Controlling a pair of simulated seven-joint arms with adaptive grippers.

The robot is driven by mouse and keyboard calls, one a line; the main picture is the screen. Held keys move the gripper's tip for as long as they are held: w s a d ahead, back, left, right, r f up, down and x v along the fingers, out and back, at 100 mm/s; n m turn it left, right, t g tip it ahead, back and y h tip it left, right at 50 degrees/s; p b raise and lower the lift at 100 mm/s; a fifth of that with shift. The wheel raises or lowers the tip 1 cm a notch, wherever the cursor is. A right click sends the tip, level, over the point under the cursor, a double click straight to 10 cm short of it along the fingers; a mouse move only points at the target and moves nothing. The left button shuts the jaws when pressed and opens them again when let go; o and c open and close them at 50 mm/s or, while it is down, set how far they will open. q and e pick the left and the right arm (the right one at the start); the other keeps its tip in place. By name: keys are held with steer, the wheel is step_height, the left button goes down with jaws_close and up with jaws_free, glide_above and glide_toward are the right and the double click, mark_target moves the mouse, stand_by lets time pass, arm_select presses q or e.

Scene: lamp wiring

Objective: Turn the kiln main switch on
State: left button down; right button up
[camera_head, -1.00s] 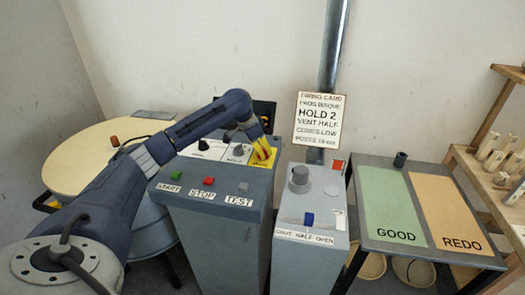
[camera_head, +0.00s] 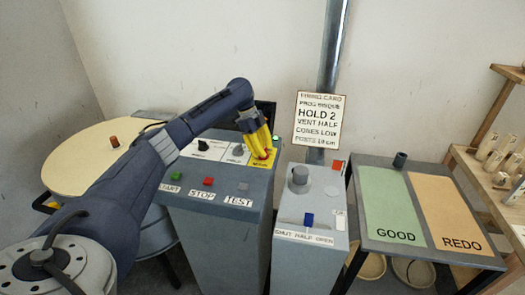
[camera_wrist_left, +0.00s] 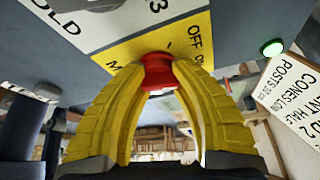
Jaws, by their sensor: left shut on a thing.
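The kiln main switch is a red knob (camera_wrist_left: 158,72) on a yellow plate (camera_wrist_left: 125,50) marked OFF and ON, with a partly hidden word. It also shows as a bit of red in the head view (camera_head: 264,154). My left gripper (camera_head: 262,150) points down at the plate. In the left wrist view its yellow fingers (camera_wrist_left: 158,85) are closed on the knob, one on each side. The knob's pointer is hard to make out, so its setting cannot be told. My right gripper is not in view.
A small green light (camera_wrist_left: 272,48) glows on the panel near the switch. START (camera_head: 175,175), STOP (camera_head: 208,181) and TEST (camera_head: 243,186) buttons sit at the front. The vent box (camera_head: 310,225) stands right, beside a table (camera_head: 400,250) with GOOD and REDO areas.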

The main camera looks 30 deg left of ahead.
arm_select(q)
steer(key=m+g, duration=0.1)
steer(key=m, duration=0.1)
steer(key=m+g, duration=0.1)
steer(key=m, duration=0.2)
steer(key=shift+w+d+m, duration=0.1)
steer(key=shift+d+m, duration=0.1)
steer(key=shift+m, duration=0.1)
stand_by(0.4)
steer(key=c, duration=0.9)
jaws_free()
steer(key=shift+a, duration=0.1)
steer(key=v, duration=1.2)
steer(key=shift+d, duration=0.25)
